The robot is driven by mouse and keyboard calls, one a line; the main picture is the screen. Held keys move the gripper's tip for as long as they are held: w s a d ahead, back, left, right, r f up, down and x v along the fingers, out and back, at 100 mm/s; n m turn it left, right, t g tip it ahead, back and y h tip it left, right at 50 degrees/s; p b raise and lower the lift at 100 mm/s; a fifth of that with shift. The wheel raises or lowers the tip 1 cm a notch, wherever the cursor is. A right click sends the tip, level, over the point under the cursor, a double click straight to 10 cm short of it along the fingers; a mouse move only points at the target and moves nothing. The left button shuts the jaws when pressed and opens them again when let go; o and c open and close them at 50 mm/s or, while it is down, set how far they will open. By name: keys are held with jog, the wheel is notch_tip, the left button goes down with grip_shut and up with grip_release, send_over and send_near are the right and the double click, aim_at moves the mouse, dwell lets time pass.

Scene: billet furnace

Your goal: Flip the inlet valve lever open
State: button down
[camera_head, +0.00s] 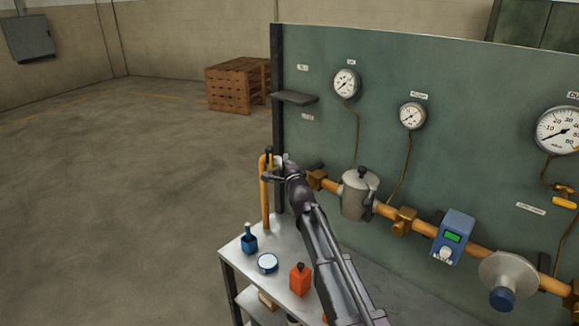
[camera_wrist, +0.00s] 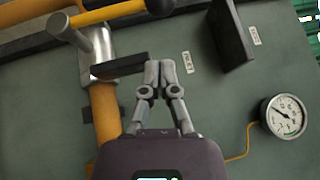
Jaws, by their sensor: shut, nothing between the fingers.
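The inlet valve has a silver body (camera_wrist: 98,52) on a yellow pipe (camera_wrist: 104,110), at the left of the wrist view. Its lever (camera_wrist: 110,11) seems to be the yellow bar with a black grip, lying crosswise to the pipe at the top of that view. In the head view the black grip (camera_head: 269,151) shows at the panel's left edge, and my gripper hides most of the valve. My gripper (camera_wrist: 160,66) is shut and empty. Its fingertips appear below the black grip in the wrist view, with a visible gap; depth is unclear.
A dark plate (camera_wrist: 120,65) juts out beside the valve, close to my fingers. Another dark shelf (camera_head: 294,98) sits higher on the green panel (camera_head: 450,110). A metal cart (camera_head: 243,262) with small containers stands below. Gauges and pipe fittings extend right. Floor at left is open.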

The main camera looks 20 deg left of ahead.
aim_at(271, 160)
jog(key=shift+w+a+r, duration=0.1)
jog(key=shift+a+r, duration=0.1)
jog(key=shift+a, duration=0.7)
jog(key=shift+w+a+r, duration=0.1)
jog(key=shift+a+r, duration=0.05)
jog(key=shift+a, duration=0.7)
